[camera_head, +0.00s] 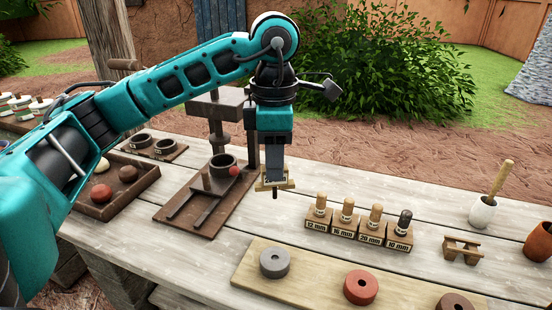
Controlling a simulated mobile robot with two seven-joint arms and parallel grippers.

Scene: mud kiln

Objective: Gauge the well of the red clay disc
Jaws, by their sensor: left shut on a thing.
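The red clay disc (361,288) lies on a pale wooden board (318,297) near the front, with a small dark well in its top. A grey disc (274,262) lies to its left and a brown disc (455,303), cut by the frame edge, to its right. My left gripper (273,176) points down, shut on a small wooden gauge (285,185) with a crossbar and a dark pin below. It holds the gauge in the air, behind and left of the red disc and apart from it. My right gripper is not in view.
Several peg blocks with mm labels (359,232) stand behind the board. A small wooden stand (463,249), a white mortar with pestle (483,211) and a terracotta cup (539,243) are at right. A press (205,206) and a tray of clay balls (135,199) are left.

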